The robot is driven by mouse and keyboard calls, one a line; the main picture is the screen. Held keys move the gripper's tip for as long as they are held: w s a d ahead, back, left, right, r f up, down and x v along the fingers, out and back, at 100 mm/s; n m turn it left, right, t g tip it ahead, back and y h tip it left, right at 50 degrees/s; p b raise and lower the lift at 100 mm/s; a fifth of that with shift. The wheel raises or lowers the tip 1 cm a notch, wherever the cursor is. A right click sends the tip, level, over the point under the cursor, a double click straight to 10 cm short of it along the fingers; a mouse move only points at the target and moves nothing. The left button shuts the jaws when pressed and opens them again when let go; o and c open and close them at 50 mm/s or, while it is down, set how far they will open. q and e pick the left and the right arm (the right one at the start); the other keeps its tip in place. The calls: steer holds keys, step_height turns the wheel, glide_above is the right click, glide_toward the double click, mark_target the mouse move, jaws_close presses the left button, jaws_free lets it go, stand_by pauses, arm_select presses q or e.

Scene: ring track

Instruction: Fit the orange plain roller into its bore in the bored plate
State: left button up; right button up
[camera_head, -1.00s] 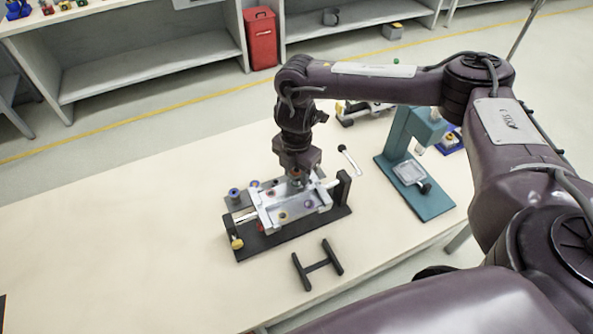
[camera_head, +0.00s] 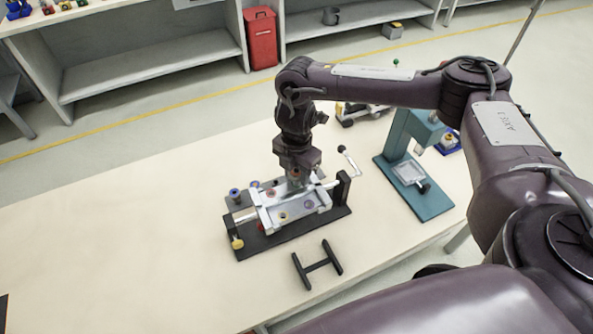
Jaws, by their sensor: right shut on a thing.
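The bored plate (camera_head: 270,216) is a pale silver block with several bores, clamped on a black-based fixture (camera_head: 262,243) in the middle of the table. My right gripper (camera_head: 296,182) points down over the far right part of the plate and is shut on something. An orange spot (camera_head: 296,173) shows between its fingers, likely the orange plain roller; most of it is hidden by the fingers. I cannot tell whether its lower end is above or inside a bore. My left gripper is not in view.
A teal press-like stand (camera_head: 427,200) is right of the fixture. A black H-shaped piece (camera_head: 317,265) lies in front. A crank handle (camera_head: 349,160) is behind the fixture. The table's left side (camera_head: 120,240) is clear.

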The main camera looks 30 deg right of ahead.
steer(key=shift+f, duration=0.15)
steer(key=shift+s, duration=0.15)
steer(key=shift+f, duration=0.15)
stand_by(0.6)
steer(key=shift+d+p, duration=0.15)
steer(key=shift+p, duration=0.3)
stand_by(0.9)
